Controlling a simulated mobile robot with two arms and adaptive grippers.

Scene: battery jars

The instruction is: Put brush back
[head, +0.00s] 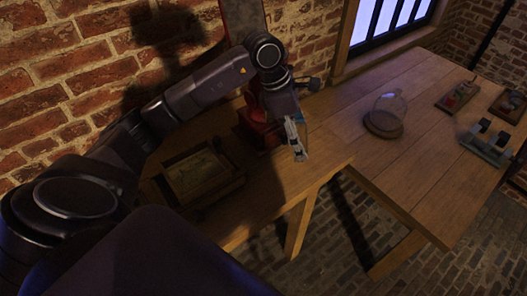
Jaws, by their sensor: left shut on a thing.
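My left gripper (297,143) points down over the right end of the near wooden bench. It is shut on a slim, pale thing, which looks like the brush. The view is too small and dark to make out its bristles or handle. Whether it touches the bench top is not clear. My right gripper is not in view.
A shallow wooden box (238,184) lies on the near bench (262,205), left of the gripper. A red apparatus (259,128) stands close behind the gripper. A glass dome on a round base (382,124) and several small devices stand on the right table (425,150).

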